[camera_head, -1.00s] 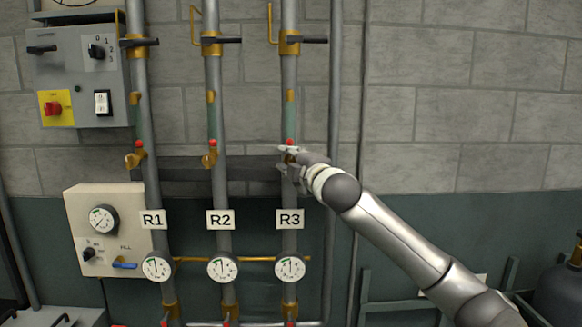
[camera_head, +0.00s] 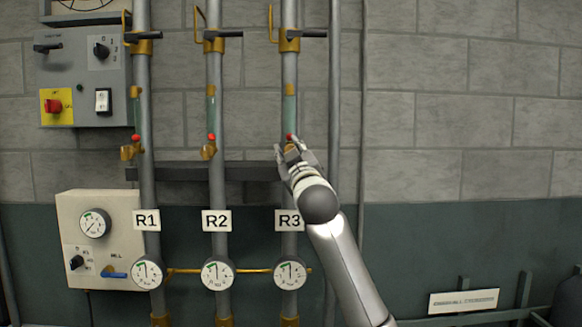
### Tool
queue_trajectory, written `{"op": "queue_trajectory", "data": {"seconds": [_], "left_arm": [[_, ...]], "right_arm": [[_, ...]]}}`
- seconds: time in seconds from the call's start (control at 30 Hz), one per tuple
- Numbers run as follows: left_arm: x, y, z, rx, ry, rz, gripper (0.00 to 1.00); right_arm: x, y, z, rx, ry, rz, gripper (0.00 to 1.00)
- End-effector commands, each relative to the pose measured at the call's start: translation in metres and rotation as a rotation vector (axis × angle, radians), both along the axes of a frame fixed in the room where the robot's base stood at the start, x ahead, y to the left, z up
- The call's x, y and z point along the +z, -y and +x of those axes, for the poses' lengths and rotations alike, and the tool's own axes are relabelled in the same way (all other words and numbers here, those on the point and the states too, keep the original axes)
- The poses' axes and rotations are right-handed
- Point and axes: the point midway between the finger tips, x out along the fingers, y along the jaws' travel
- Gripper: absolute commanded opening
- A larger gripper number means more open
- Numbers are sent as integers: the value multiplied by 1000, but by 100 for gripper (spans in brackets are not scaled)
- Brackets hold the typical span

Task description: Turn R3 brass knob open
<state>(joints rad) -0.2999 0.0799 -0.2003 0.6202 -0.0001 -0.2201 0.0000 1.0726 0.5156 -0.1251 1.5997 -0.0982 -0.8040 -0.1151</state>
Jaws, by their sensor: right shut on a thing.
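The R3 pipe (camera_head: 289,190) stands right of the R1 and R2 pipes, with its white R3 label (camera_head: 289,220) partly covered by my arm. My right gripper (camera_head: 291,150) is at the R3 brass knob (camera_head: 290,146), just below a red cap (camera_head: 290,136). It is shut on the knob, which is mostly hidden between the fingers. The matching brass knobs of R1 (camera_head: 131,152) and R2 (camera_head: 209,152) show uncovered to the left. My left gripper is not in view.
Round gauges hang below the labels, the R3 gauge (camera_head: 290,275) close beside my forearm. Black-handled valves (camera_head: 302,34) sit high on the pipes. A grey switch box (camera_head: 84,85) and a beige panel (camera_head: 97,238) are at left. The wall right of the pipes is clear.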

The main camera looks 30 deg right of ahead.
Motion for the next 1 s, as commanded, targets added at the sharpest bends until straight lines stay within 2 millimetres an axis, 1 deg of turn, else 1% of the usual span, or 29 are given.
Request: {"op": "queue_trajectory", "data": {"seconds": [0.03,0.1,0.4,0.7,1.0], "left_arm": [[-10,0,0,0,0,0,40],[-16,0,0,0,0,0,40],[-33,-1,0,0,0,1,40],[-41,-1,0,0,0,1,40],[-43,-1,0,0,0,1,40]], "right_arm": [[-6,-3,1,6,22,42,6],[-6,-3,2,6,54,97,6],[-3,-2,1,5,176,295,6],[-2,-1,1,1,246,407,6],[0,-1,0,0,268,438,6]]}}
